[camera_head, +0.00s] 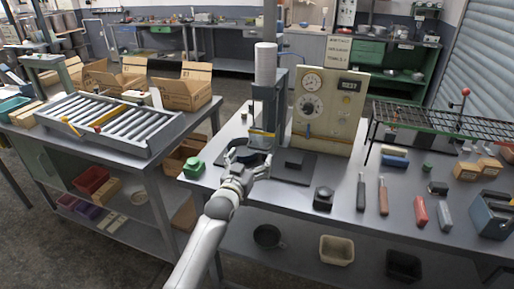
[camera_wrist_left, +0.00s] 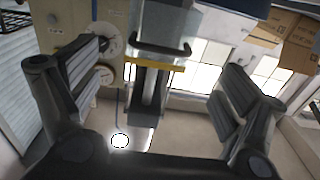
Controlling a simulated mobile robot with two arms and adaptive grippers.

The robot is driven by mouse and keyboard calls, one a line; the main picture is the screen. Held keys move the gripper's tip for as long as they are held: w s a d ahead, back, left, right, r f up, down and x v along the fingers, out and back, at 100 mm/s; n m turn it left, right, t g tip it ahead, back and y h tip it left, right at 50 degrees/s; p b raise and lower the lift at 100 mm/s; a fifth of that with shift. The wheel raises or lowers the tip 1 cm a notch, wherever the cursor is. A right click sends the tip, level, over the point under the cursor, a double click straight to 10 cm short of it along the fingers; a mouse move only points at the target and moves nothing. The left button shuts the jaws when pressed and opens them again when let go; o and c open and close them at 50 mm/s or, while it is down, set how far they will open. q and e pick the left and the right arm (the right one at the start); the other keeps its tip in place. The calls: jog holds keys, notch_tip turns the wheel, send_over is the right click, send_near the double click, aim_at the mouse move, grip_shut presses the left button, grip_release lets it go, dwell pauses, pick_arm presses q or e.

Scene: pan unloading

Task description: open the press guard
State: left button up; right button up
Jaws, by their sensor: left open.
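The press (camera_head: 268,95) is a dark upright machine with a white cylinder on top, standing on the grey bench. Its guard (camera_head: 262,133) is a clear panel with a yellow strip on its lower edge. In the left wrist view the guard (camera_wrist_left: 155,66) shows ahead with a dark bar handle (camera_wrist_left: 160,48). My left gripper (camera_head: 247,155) is open and empty in front of the press, just below the guard. In the wrist view its fingers (camera_wrist_left: 162,75) stand wide on both sides of the guard, with no visible contact. My right gripper is out of view.
A beige panel with gauges (camera_head: 328,110) stands right of the press. A green button box (camera_head: 193,168) sits on the bench's left corner. Several tools, such as a red-handled one (camera_head: 383,196), lie to the right. A roller conveyor (camera_head: 110,125) stands left.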

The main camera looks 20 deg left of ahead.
aim_at(257, 149)
pick_arm(q)
jog(key=w, duration=0.4)
jog(key=shift+w, duration=0.2)
jog(key=shift+w+d, duration=0.1)
jog(key=shift+w, duration=0.95)
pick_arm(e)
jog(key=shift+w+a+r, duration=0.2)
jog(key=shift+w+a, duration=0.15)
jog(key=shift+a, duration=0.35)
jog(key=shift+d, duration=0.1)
